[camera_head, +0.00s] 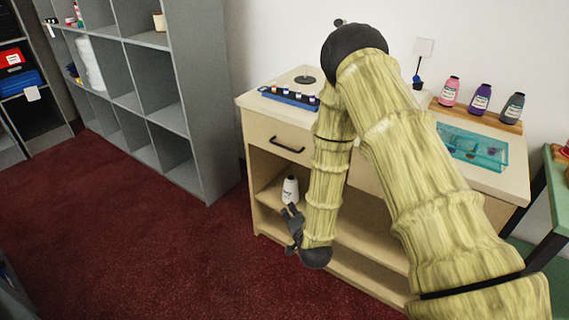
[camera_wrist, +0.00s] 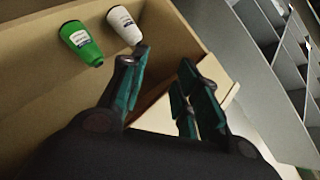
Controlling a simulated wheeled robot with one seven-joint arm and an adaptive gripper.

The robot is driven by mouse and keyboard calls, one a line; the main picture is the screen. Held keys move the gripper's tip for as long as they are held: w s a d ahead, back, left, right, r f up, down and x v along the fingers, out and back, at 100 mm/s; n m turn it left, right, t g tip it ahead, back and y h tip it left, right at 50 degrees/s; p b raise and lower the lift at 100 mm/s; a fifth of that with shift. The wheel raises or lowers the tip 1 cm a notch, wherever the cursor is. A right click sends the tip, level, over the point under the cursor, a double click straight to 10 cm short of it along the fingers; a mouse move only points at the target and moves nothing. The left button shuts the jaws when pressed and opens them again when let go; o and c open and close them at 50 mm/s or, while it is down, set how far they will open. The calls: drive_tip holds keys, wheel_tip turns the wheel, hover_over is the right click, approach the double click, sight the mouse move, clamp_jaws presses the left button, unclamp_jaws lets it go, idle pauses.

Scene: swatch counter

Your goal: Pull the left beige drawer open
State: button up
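The left beige drawer (camera_head: 268,142) is at the top left of the beige counter cabinet, with a black bar handle (camera_head: 287,147) on its front. It looks shut, its front flush with the cabinet. My gripper (camera_head: 290,211) is below the handle, in front of the open shelf, and apart from the handle. In the wrist view my gripper (camera_wrist: 164,62) has its dark and teal fingers spread with nothing between them. The handle cannot be made out in the wrist view. My arm hides the drawer's right end and the middle of the cabinet front.
A white bottle (camera_head: 290,189) stands on the shelf under the drawer; a green bottle (camera_wrist: 81,43) shows beside it in the wrist view. The countertop holds a blue tray of small jars (camera_head: 290,97) and a teal tray (camera_head: 472,148). Grey shelving (camera_head: 168,116) stands left; red carpet between is clear.

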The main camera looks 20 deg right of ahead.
sight(295, 143)
drive_tip(key=w+d+r+m+t+h+b, duration=0.2)
drive_tip(key=w+r+m+t+b, duration=0.3)
drive_tip(key=w+r, duration=0.6)
drive_tip(key=w+d+r+p, duration=0.1)
drive_tip(key=w, duration=0.8)
drive_tip(key=shift+w+d+m+t, duration=0.15)
drive_tip(key=shift+w+m+t, duration=0.15)
drive_tip(key=shift+w, duration=0.05)
clamp_jaws()
